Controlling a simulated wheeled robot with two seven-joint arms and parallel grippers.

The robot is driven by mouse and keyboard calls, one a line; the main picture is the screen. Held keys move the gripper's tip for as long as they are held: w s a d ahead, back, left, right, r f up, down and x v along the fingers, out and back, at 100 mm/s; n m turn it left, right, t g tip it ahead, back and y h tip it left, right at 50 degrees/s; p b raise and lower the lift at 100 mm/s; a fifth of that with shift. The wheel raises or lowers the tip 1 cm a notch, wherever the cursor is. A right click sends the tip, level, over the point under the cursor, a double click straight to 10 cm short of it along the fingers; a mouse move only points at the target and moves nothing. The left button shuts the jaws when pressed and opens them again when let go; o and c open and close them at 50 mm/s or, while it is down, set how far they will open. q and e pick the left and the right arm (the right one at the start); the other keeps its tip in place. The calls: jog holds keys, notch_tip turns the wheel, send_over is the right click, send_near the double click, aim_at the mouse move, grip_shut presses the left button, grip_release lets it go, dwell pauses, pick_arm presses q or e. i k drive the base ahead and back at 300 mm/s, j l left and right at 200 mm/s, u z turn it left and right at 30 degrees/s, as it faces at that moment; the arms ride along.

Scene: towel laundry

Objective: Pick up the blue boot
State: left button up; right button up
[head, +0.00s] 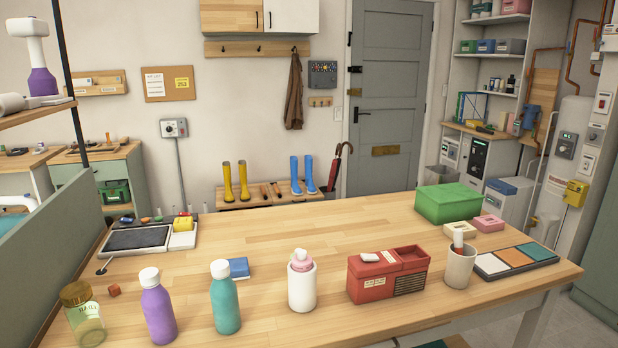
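Two blue boots stand upright side by side on a low wooden bench (270,203) against the back wall. One is the left blue boot (295,175), the other the right blue boot (309,174). They look alike. A pair of yellow boots (235,182) stands to their left on the same bench. The bench lies beyond the wooden table, whose far edge is just below it in the picture. Neither of my grippers is in view.
The wooden table (330,230) fills the foreground. Bottles, a red box (388,273), a cup (459,266) and a green box (448,203) stand on it. An umbrella (338,168) stands right of the boots. A grey door (388,100) is at the back.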

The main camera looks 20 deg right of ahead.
aim_at(308, 160)
jog(key=z, duration=2.6)
jog(key=i+z, duration=0.25)
jog(key=i, duration=0.45)
jog(key=i+z, duration=0.2)
jog(key=i, duration=0.5)
jog(key=i+z, duration=0.25)
jog(key=i, duration=0.5)
jog(key=i+l+u, duration=0.1)
jog(key=i+u, duration=0.15)
jog(key=i, duration=1.15)
jog(key=i+j+u, duration=0.1)
jog(key=i+u, duration=0.8)
jog(key=i+l+u, duration=0.1)
jog(key=i+u, duration=0.2)
jog(key=u, duration=0.2)
